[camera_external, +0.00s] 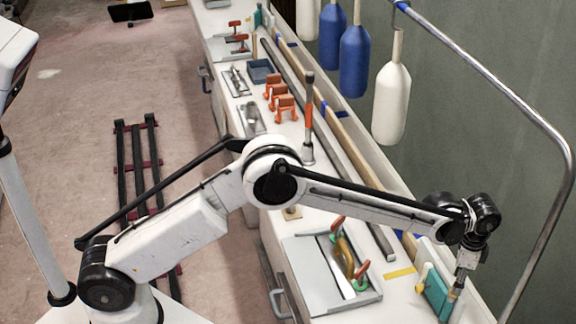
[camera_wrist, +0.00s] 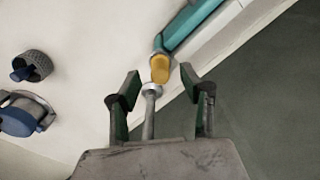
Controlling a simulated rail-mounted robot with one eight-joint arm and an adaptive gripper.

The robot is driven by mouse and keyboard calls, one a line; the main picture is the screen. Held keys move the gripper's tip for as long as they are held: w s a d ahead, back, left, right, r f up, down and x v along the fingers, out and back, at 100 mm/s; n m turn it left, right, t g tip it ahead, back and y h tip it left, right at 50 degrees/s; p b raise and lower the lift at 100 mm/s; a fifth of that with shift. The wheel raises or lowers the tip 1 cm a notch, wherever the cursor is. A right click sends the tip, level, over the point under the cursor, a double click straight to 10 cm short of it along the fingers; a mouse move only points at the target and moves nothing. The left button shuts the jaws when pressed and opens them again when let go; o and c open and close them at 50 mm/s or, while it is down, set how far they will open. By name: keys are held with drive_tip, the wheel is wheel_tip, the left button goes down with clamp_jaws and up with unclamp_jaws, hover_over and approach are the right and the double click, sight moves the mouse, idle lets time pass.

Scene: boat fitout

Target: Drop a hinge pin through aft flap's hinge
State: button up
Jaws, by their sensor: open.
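My gripper (camera_wrist: 155,90) is open, with a dark green-padded finger on each side. A grey metal rod with a round, flat head (camera_wrist: 152,90) shows between the fingers, with visible gaps on both sides; its lower end is hidden by the gripper body. I cannot tell whether it is the hinge pin. Just beyond the head is a rounded yellow piece (camera_wrist: 160,68) at the end of a teal panel (camera_wrist: 190,24). The external view shows my gripper (camera_external: 456,291) low beside a teal panel (camera_external: 435,292) at the bench's near right end. I cannot make out the aft flap's hinge clearly.
A dark knurled cylinder (camera_wrist: 36,64) and a blue-grey round part (camera_wrist: 20,118) lie left in the wrist view. A grey tray (camera_external: 308,278) with red-handled tools sits on the bench. Bottle-shaped fenders (camera_external: 391,100) and a curved metal rail (camera_external: 480,75) stand nearby.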

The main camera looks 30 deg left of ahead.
wheel_tip(320, 180, up, 9)
drive_tip(key=shift+r, duration=0.15)
idle(0.4)
drive_tip(key=w+a+r+n+t, duration=0.1)
drive_tip(key=a+r+n, duration=0.1)
drive_tip(key=a+r, duration=0.5)
drive_tip(key=w+a+r+n+h, duration=0.1)
drive_tip(key=w+a+r+n, duration=0.15)
drive_tip(key=a, duration=0.95)
drive_tip(key=w+a+r+n+t, duration=0.1)
drive_tip(key=a+r, duration=0.4)
drive_tip(key=a, duration=0.4)
drive_tip(key=s+a+r+n+t, duration=0.1)
drive_tip(key=s+a+r+n, duration=0.15)
drive_tip(key=a, duration=0.65)
drive_tip(key=s+a+r+n+t, duration=0.1)
drive_tip(key=s+a, duration=0.3)
drive_tip(key=a, duration=0.4)
drive_tip(key=s+a+f+n+t, duration=0.1)
drive_tip(key=s+a+f+n, duration=0.2)
drive_tip(key=s+a, duration=0.6)
drive_tip(key=s+a+f+n+t+y, duration=0.1)
drive_tip(key=s+a+f+n+t, duration=0.1)
drive_tip(key=s+a+f, duration=0.3)
drive_tip(key=s+a+n, duration=0.1)
drive_tip(key=s+a, duration=0.3)
drive_tip(key=a, duration=0.2)
drive_tip(key=shift+n, duration=0.4)
drive_tip(key=shift+s+f, duration=0.1)
drive_tip(key=shift+f, duration=0.05)
